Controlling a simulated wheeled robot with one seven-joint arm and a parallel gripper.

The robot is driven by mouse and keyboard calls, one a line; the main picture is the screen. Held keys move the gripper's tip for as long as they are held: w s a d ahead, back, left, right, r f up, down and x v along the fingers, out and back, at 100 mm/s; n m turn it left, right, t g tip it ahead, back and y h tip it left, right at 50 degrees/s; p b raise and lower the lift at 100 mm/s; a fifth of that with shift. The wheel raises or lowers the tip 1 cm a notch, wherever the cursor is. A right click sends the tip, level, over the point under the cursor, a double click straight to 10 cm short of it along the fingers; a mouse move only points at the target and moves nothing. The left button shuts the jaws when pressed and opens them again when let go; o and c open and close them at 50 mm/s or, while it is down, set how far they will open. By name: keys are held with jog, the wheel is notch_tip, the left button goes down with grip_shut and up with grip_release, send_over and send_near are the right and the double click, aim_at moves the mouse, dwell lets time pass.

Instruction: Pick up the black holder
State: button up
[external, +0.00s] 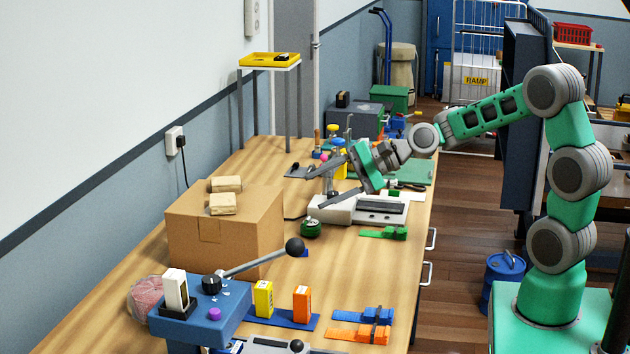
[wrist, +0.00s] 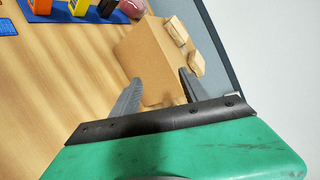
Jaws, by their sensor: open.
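A black holder (external: 178,309) with a white block standing in it sits on top of the blue lever machine (external: 215,318) at the front left. In the wrist view a small black thing (wrist: 106,8) shows at the top edge, cut off; I cannot tell if it is the same holder. My gripper (external: 313,188) is open and empty above the bench, beyond the cardboard box and well away from the holder. In the wrist view my gripper's two fingers (wrist: 160,77) are spread, with the cardboard box behind the gap.
A cardboard box (external: 225,236) with wooden blocks stands between my gripper and the machine. The machine's lever (external: 262,258) sticks up to the right. Yellow (external: 263,300) and orange (external: 302,305) boxes stand on a blue mat. A white device (external: 367,209) lies below my gripper.

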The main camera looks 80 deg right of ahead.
jog(key=w+a+n+h+p, duration=0.1)
jog(key=a+n, duration=0.3)
jog(key=n, duration=0.5)
jog(key=w+a+f+n+p, duration=0.1)
jog(key=w+a+n+p, duration=0.1)
jog(key=a+n, duration=0.3)
jog(key=w+a+f+n+g+h+p, duration=0.1)
jog(key=w+a+n, duration=0.2)
jog(key=n, duration=1)
jog(key=shift+a+f+h+p, duration=0.25)
jog(key=shift+a+h+p, duration=0.1)
jog(key=shift+a, duration=0.35)
notch_tip(320, 180, up, 6)
jog(key=n+t+h+p, duration=0.2)
jog(key=n+p, duration=0.2)
jog(key=n, duration=2.3)
send_over(270, 287)
jog(key=shift+n, duration=0.5)
notch_tip(270, 287, down, 11)
jog(key=shift+a+f, duration=0.1)
jog(key=x, duration=0.2)
jog(key=p+x, duration=0.1)
jog(key=x, duration=0.2)
jog(key=p+x, duration=0.1)
jog(key=x, duration=0.1)
jog(key=shift+w, duration=0.4)
jog(key=shift+c, duration=0.5)
